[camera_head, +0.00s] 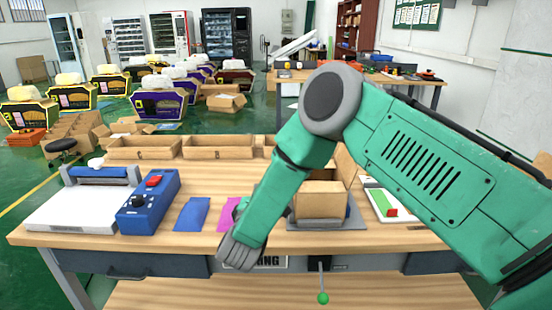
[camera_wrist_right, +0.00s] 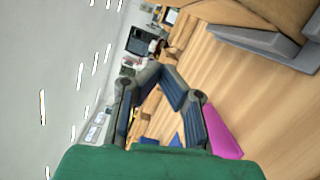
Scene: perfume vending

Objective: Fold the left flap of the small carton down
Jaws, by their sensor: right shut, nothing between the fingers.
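The small brown carton (camera_head: 320,203) sits in a grey holder (camera_head: 328,225) on the right half of the workbench. One flap (camera_head: 346,166) stands up at its right rear. Its left side and left flap are hidden behind my right forearm in the head view. My right gripper (camera_head: 238,256) is shut and empty, low at the bench's front edge, left of the carton and apart from it. In the right wrist view the gripper fingers (camera_wrist_right: 162,72) show in the middle; part of the carton (camera_wrist_right: 262,12) and the holder (camera_wrist_right: 255,40) show at the upper right. My left gripper is not in view.
A pink sheet (camera_head: 229,212) lies just behind my right gripper, with a blue sheet (camera_head: 192,214) beside it. A blue control box (camera_head: 149,202) and white sealer (camera_head: 85,208) stand at left. Open trays (camera_head: 217,147) line the back. A green-and-red item (camera_head: 382,203) lies right of the carton.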

